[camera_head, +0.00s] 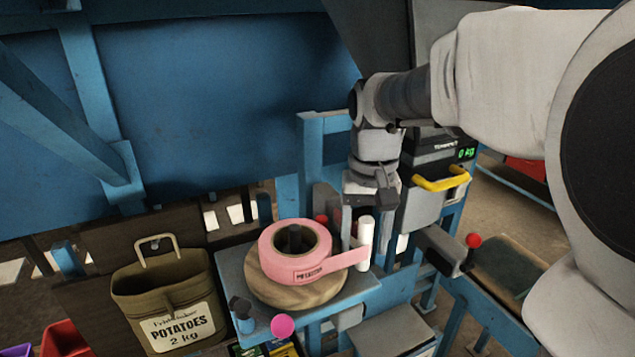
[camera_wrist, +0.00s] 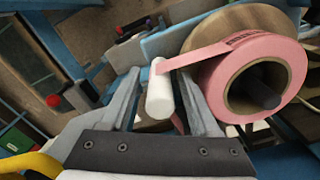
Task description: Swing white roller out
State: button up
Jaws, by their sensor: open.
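The white roller (camera_head: 365,231) is a short upright cylinder at the right edge of the blue stand, beside the pink tape roll (camera_head: 283,245). A strip of pink tape reaches from the roll to the roller. My gripper (camera_head: 358,212) points down at the roller from above. In the wrist view the roller (camera_wrist: 160,95) shows between the two spread fingers of my gripper (camera_wrist: 157,78), with a gap visible on its left; contact on the right cannot be told. The roller's lower end is partly hidden.
The tape roll sits on a round wooden disc (camera_head: 310,294). A pink ball knob (camera_head: 283,326) is in front. A scale box with a yellow handle (camera_head: 442,181) and a red knob (camera_head: 473,241) are close on the right.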

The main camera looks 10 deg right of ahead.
grip_shut()
dwell(1.4)
